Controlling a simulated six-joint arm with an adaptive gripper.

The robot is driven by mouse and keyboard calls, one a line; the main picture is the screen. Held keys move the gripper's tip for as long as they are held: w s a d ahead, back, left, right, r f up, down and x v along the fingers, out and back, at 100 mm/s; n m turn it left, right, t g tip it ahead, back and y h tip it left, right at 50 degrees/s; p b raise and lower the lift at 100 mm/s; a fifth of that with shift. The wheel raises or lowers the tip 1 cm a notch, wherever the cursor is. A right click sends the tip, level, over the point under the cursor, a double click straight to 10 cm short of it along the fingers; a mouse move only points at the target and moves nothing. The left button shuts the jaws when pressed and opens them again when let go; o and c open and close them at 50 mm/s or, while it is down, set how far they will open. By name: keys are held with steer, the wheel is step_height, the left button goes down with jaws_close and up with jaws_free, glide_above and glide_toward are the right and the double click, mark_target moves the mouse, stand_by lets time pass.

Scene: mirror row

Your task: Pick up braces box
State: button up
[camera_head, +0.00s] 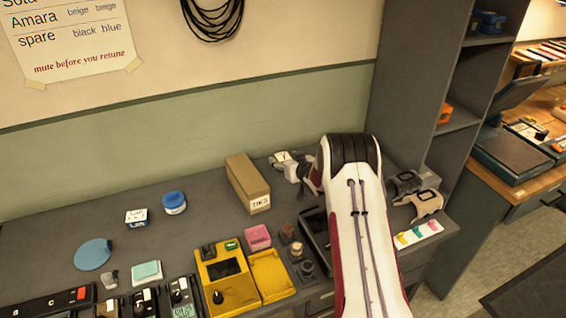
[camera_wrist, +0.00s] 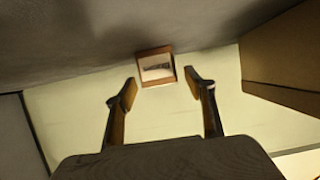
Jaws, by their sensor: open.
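A small brown box with a pale label (camera_wrist: 155,68) stands on the grey bench in the wrist view, ahead of my gripper. Its label is too small to read; it is the likely braces box. My gripper (camera_wrist: 162,88) is open, with one fingertip to each side of the box's near end in the picture. I see no contact, and the depth between them is hard to tell.
A long cardboard box labelled TIES (camera_head: 248,183) stands left of my gripper; it fills the right of the wrist view (camera_wrist: 285,55). A pink box (camera_head: 257,237), a yellow device (camera_head: 225,285) and a blue round tin (camera_head: 174,202) are on the bench. A grey shelf (camera_head: 415,90) rises at right.

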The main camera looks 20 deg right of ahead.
steer(key=shift+w+f, duration=0.3)
steer(key=shift+w, duration=0.3)
steer(key=c, duration=1.2)
